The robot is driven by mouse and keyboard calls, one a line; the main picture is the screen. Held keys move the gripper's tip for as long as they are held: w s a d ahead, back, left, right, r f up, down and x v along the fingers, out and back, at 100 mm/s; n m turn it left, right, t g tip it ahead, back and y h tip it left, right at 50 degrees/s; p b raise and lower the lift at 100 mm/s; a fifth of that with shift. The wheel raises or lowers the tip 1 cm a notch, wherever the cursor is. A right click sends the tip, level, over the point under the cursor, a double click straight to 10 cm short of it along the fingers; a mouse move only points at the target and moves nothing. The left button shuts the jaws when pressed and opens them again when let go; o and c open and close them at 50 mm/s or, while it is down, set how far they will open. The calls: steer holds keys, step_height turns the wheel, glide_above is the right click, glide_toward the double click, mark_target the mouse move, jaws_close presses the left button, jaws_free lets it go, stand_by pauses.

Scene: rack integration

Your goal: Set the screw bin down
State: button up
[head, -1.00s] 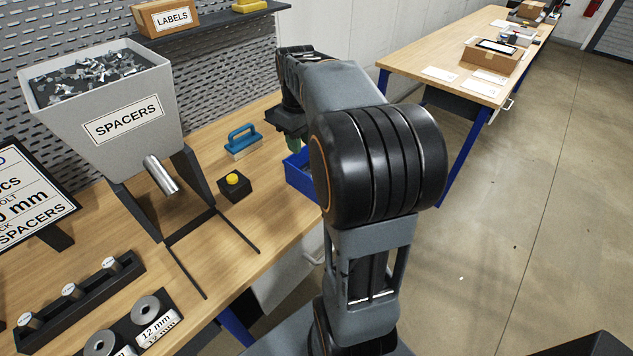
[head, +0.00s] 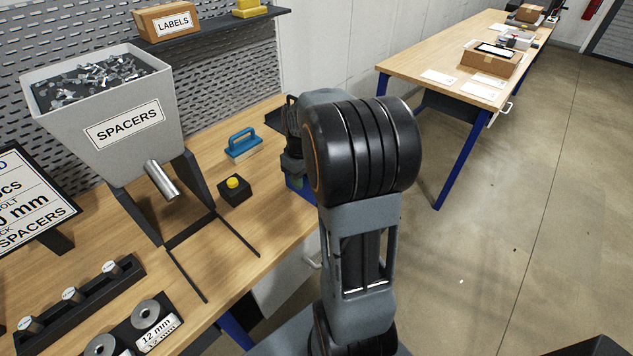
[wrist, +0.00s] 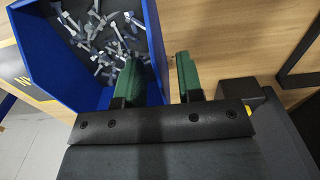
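The blue screw bin (wrist: 38,42) fills the upper left of the wrist view, with several loose screws on its dark floor. Only a small blue part of the bin (head: 297,184) shows in the head view, by the bench edge; my arm hides the rest. My gripper (wrist: 160,80) has two green fingers spread apart over the bin's right wall. One finger is on the inner side and the other is outside. A gap shows between the wall and the outer finger. The bin appears to rest on the wooden bench, though its underside is hidden.
A SPACERS hopper (head: 110,110) stands on the bench (head: 285,222) at left. A black box with a yellow button (head: 235,189) and a blue-handled tool (head: 242,145) sit between hopper and arm. A dark frame (wrist: 302,55) lies right of the gripper. A second table (head: 425,66) stands behind.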

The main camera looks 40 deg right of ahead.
steer(key=shift+f, duration=0.1)
jaws_close()
stand_by(1.4)
